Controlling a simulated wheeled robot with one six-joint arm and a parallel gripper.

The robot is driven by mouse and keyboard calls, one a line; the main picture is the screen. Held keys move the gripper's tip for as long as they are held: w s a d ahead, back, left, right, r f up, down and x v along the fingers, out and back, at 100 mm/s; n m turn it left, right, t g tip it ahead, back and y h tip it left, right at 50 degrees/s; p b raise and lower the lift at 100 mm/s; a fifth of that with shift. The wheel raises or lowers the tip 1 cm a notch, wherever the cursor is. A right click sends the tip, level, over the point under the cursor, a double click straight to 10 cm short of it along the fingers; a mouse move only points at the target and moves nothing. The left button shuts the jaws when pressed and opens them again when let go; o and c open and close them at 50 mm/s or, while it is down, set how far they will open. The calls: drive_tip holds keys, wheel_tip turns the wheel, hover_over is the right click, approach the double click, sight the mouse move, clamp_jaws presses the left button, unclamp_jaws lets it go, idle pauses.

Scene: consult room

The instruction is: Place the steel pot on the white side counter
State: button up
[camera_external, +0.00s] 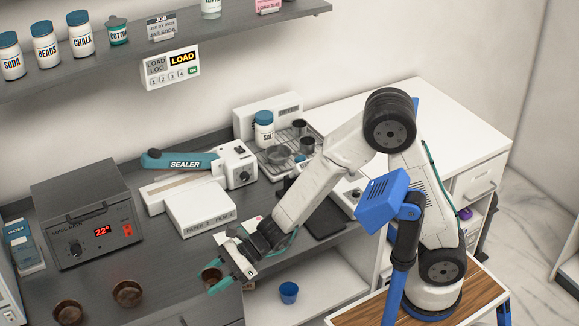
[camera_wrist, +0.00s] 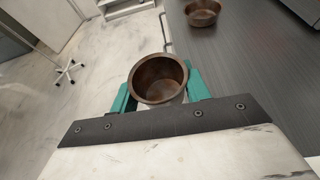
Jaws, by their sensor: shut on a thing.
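My gripper (camera_external: 221,274) is shut on a small round pot (camera_external: 211,274) at the front edge of the dark bench. In the wrist view the pot (camera_wrist: 158,79) sits between the teal fingers of my gripper (camera_wrist: 160,88), its open mouth toward the camera. It looks empty, with brownish metal walls. From these views I cannot tell surely whether it is steel. The white side counter (camera_external: 450,125) is at the back right, beyond my arm, with a wide bare top.
Two similar brown pots (camera_external: 128,293) (camera_external: 68,313) stand on the dark bench (camera_external: 150,255). A blue cup (camera_external: 289,292) is lower down.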

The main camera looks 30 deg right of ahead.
drive_tip(key=shift+s+d+r, duration=0.1)
drive_tip(key=shift+s+d, duration=0.5)
wheel_tip(320, 180, up, 15)
drive_tip(key=w+d+m+t, duration=0.4)
drive_tip(key=w+d+t, duration=0.1)
drive_tip(key=w+d, duration=1.25)
drive_tip(key=w+d+m+t+h, duration=0.15)
drive_tip(key=w+d, duration=0.25)
drive_tip(key=d, duration=0.5)
drive_tip(key=w+d+m+t+h, duration=0.15)
drive_tip(key=w+d, duration=0.25)
drive_tip(key=d, duration=0.6)
drive_tip(key=s+d+m+t+h, duration=0.2)
drive_tip(key=s+d+m+h, duration=0.15)
drive_tip(key=d, duration=1.45)
drive_tip(key=s+d+m+t+h, duration=0.2)
drive_tip(key=s+d+m+t, duration=0.15)
drive_tip(key=d, duration=1.45)
drive_tip(key=shift+g, duration=0.55)
wheel_tip(320, 180, down, 16)
drive_tip(key=shift+a+r, duration=0.1)
drive_tip(key=shift+f, duration=2)
